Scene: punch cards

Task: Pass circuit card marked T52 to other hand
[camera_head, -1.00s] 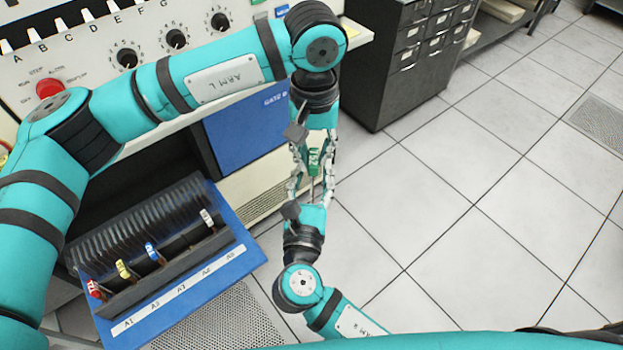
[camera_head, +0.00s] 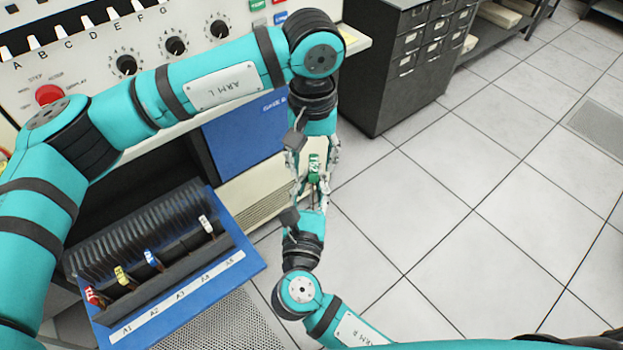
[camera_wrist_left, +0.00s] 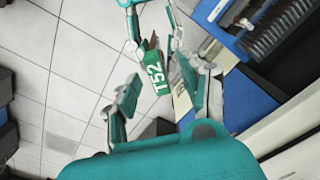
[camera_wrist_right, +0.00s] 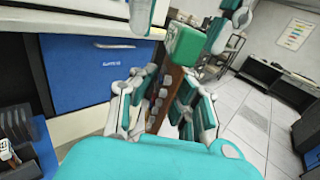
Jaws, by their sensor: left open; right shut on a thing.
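The circuit card T52 has a green tab with white lettering (camera_wrist_left: 155,78) and a brown body (camera_wrist_right: 164,100). It is held in the air between my two grippers, and its tab also shows in the head view (camera_head: 315,163). My right gripper (camera_wrist_right: 163,85), coming from below in the head view, is shut on the brown body. The green tab points away from it. My left gripper (camera_wrist_left: 160,88), coming from above, is open. Its fingers stand on either side of the tab, with a visible gap in the left wrist view.
A blue card rack (camera_head: 245,262) with several coloured-tab cards stands open at the lower left. A control panel (camera_head: 90,75) with knobs and a red button is behind my left arm. A dark drawer cabinet (camera_head: 400,70) stands behind. The tiled floor at right is clear.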

